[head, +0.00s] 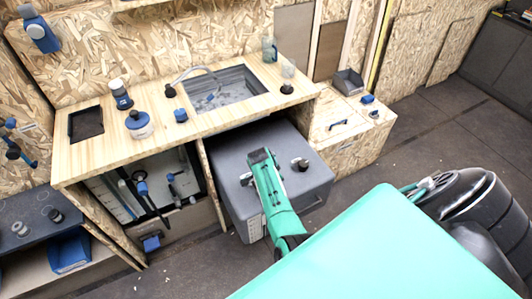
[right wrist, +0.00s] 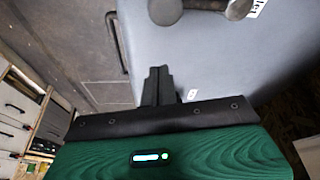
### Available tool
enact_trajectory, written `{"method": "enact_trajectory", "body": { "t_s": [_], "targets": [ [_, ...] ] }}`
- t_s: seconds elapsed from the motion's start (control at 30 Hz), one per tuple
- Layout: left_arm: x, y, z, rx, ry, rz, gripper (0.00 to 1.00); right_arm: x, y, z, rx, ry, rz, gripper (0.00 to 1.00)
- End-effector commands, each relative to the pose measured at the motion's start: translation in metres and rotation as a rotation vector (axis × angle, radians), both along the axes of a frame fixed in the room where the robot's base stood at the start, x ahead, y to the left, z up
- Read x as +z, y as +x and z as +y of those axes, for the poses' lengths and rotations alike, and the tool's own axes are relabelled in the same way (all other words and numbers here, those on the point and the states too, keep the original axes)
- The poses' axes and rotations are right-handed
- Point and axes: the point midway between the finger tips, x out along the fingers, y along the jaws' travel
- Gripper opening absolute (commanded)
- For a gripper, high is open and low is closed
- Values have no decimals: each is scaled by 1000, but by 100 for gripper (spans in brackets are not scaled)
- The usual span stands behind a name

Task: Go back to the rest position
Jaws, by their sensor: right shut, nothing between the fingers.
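My right gripper (right wrist: 158,88) shows in the right wrist view with its dark fingers together and nothing between them. The wrist view shows the grey surface of a cooler-like box (right wrist: 215,65) beside and beyond the fingers. In the head view a green arm link of mine reaches over the grey box (head: 230,205); its fingertips cannot be made out there. My left gripper is not in view.
A wooden counter (head: 100,165) with a sink (head: 225,90), a jar (head: 138,123) and bottles stands behind the box. A plywood chest (head: 350,145) stands to its right. Dark floor (head: 440,125) is clear at the right.

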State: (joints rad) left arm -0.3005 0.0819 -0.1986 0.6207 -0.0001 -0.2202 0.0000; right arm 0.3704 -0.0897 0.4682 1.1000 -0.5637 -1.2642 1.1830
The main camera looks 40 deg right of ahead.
Motion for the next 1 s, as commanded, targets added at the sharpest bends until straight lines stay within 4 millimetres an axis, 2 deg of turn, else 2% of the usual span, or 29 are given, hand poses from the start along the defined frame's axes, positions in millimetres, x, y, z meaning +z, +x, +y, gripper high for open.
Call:
{"method": "enact_trajectory", "body": {
  "t_s": [0.03, 0.3, 0.5, 0.83, 0.93, 1.0],
  "targets": [
    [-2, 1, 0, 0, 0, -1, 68, 9, 3, 9, 4, 4, -7, 0],
    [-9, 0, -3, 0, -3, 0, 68, 56, 5, 25, 4, 4, -6, 0],
    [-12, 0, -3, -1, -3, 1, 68, 79, 6, 33, 4, 4, -4, 0],
    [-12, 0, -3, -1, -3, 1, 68, 85, 5, 34, 7, 2, -2, 0],
    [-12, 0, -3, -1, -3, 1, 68, 84, -4, 29, 39, -8, 1, 0],
    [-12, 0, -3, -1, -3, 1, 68, 85, -17, 25, 90, -20, 6, 0]
  ]
}}
